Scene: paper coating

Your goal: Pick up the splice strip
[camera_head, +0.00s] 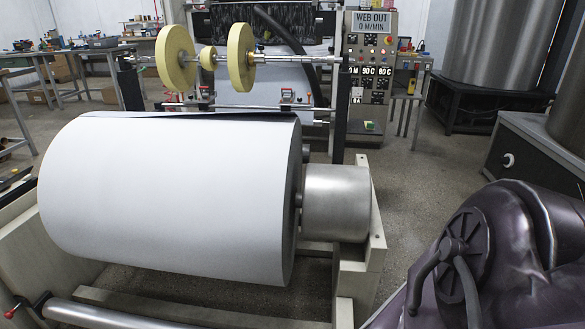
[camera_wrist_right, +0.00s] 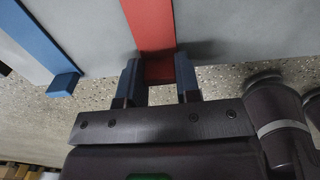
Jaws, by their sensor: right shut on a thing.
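A red strip (camera_wrist_right: 150,25), which looks like the splice strip, runs from the top of the right wrist view down between the fingers of my right gripper (camera_wrist_right: 158,70). The gripper is shut on its lower end, with one dark finger on each side. The strip's far end is out of the picture. The strip lies over or in front of a pale grey surface (camera_wrist_right: 225,35); I cannot tell if it touches it. Neither gripper shows in the head view, and my left gripper is in no view.
A blue strip (camera_wrist_right: 42,45) lies left of the red one. In the head view a large white paper roll (camera_head: 165,195) fills the middle left, beside a metal cylinder (camera_head: 336,203). Yellow discs (camera_head: 176,58) sit on a shaft behind. A control panel (camera_head: 370,65) stands at the back.

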